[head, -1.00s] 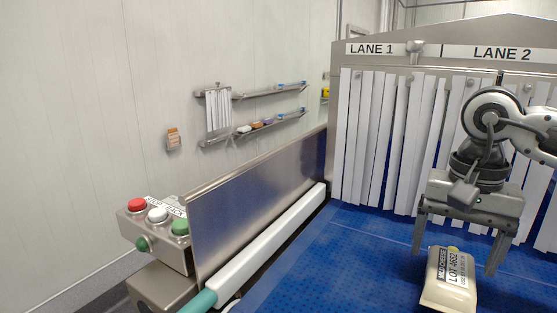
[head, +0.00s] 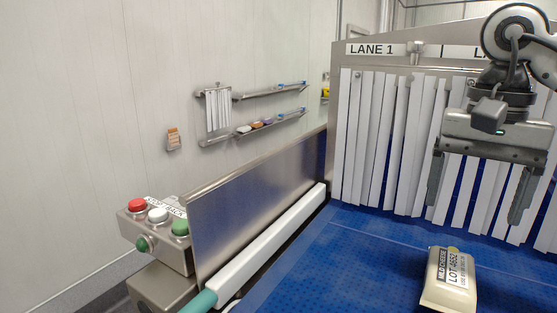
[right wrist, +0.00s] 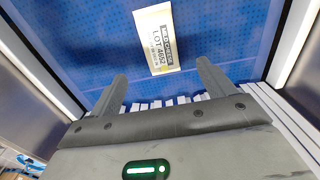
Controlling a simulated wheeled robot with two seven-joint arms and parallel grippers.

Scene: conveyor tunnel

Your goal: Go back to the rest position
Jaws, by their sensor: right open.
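My right gripper (head: 478,198) is open and empty, raised above the blue belt in front of the strip curtain. A cream block labelled "MILD CHEESE LOT 4652" (head: 448,284) lies on the belt below the gripper, apart from it. In the right wrist view, the block (right wrist: 158,40) lies beyond the two spread fingers (right wrist: 160,85), with nothing between them. My left gripper is not in view.
The blue belt (head: 350,255) is clear left of the block. White strips (head: 385,140) hang under the lane signs. A metal side wall (head: 260,195) edges the belt. A button box (head: 155,232) stands at the left. Wall racks (head: 255,110) hold small items.

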